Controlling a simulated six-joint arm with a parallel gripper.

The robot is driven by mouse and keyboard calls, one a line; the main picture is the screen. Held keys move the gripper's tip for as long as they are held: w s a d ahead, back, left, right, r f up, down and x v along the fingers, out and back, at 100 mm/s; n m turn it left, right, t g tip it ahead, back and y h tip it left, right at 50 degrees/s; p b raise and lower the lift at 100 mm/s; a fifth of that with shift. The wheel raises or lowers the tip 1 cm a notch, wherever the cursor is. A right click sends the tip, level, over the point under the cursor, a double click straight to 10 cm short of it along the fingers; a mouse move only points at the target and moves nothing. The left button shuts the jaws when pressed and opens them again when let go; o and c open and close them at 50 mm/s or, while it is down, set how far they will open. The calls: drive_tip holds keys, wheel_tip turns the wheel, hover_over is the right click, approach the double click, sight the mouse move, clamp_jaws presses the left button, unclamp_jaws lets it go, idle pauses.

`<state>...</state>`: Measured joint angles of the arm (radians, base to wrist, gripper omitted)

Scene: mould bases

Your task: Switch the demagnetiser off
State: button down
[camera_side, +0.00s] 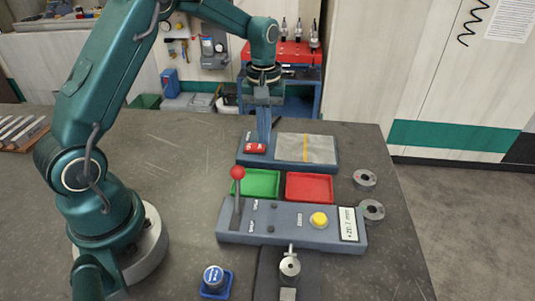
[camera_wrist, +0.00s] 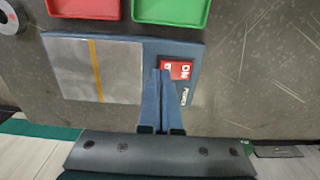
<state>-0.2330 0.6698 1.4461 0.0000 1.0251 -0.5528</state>
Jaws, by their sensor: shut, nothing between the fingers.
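The demagnetiser (camera_side: 322,165) is a low blue-grey box with a grey metal plate (camera_side: 306,148) crossed by a yellow line. Its red switch (camera_side: 255,149) sits at the left end in the side view. In the wrist view the red switch (camera_wrist: 182,69) shows white lettering that reads ON, upside down, with POWER printed beside it. My gripper (camera_side: 264,141) is shut and empty, pointing down at the switch. In the wrist view its fingertips (camera_wrist: 164,74) overlap the switch's edge and hide part of it. I cannot tell whether they touch it.
A green tray (camera_side: 256,195) and a red tray (camera_side: 309,200) lie in front of the demagnetiser. A control box with a red-knobbed lever (camera_side: 237,173) and yellow button (camera_side: 319,219) stands nearer. Two metal rings (camera_side: 364,179) lie at right.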

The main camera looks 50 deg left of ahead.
drive_tip(key=shift+f, duration=0.55)
drive_tip(key=shift+r, duration=3.55)
